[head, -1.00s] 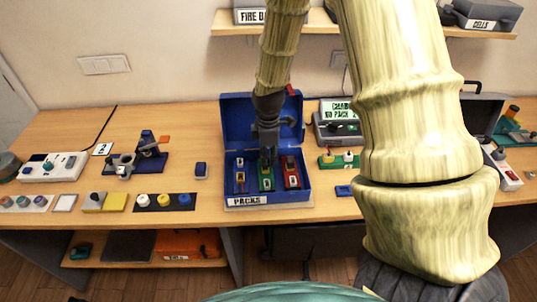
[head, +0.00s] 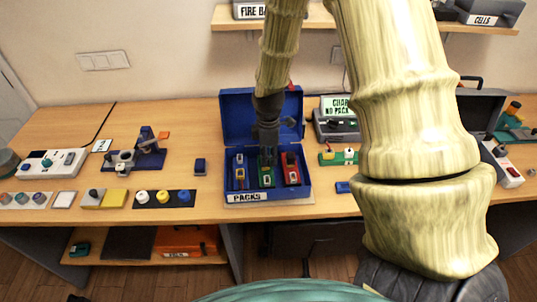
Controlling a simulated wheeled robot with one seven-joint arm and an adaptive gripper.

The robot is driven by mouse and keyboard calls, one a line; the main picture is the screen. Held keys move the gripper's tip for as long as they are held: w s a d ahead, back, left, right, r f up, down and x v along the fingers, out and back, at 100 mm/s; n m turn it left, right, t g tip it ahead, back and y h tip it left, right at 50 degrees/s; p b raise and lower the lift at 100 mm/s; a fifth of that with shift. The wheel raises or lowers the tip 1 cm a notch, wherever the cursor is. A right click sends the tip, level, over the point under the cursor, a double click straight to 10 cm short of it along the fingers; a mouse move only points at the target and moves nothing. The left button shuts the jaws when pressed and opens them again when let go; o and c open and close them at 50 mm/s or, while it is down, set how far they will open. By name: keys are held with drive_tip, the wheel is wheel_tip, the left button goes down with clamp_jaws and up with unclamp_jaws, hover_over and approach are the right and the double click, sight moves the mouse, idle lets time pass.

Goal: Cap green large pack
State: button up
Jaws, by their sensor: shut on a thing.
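The blue packs box (head: 230,190), labelled PACKS, stands open on the table. In it stand blue (head: 239,172), green (head: 266,178) and red (head: 291,170) packs, with light tops facing up. My gripper (head: 267,158) reaches down into the box over the green pack and is shut at its far part. Its fingers hide that part, so I cannot see exactly what they grip. White, yellow and blue caps (head: 163,197) stand in a row on a dark strip to the left of the box.
A charger with a green screen (head: 338,120) stands behind right of the box. A green board with small knobs (head: 340,156) lies to the right. A small blue block (head: 200,166) stands left of the box. Bare tabletop lies around that block.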

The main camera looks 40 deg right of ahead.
drive_tip(key=shift+f, duration=0.15)
drive_tip(key=o, duration=0.9)
drive_tip(key=shift+o, duration=0.2)
wheel_tip(320, 180, up, 12)
idle(0.6)
